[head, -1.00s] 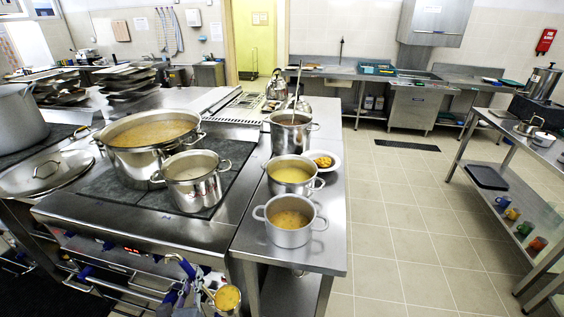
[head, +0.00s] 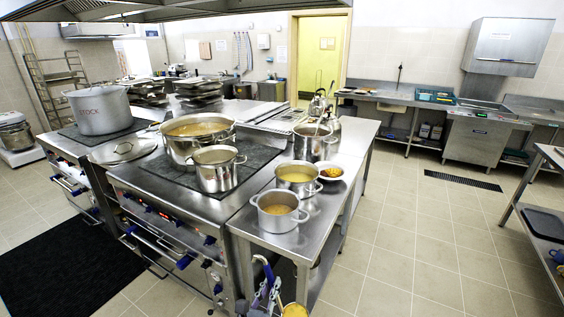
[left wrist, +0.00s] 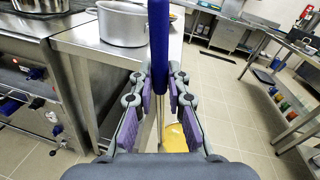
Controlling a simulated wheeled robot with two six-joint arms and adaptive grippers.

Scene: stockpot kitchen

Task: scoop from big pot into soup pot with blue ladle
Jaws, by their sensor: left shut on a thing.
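My left gripper (head: 268,284) is at the bottom of the head view, in front of the steel table. It is shut on the blue handle of the ladle (left wrist: 158,45), which stands upright between the fingers in the left wrist view. The ladle's bowl (head: 294,310) shows yellow-orange contents, cut off by the head view's bottom edge. A large open steel pot (head: 180,150) with orange-yellow soup stands on the stove. A smaller soup pot (head: 218,178) is in front of it. My right gripper is not in view.
Several soup-filled pots stand on the steel table: a near one (head: 279,222), one behind it (head: 297,189) and a taller one (head: 313,150). A bowl of food (head: 331,173) is beside them. A lidded "STOCK" pot (head: 98,112) stands left. Floor (head: 430,240) at right is clear.

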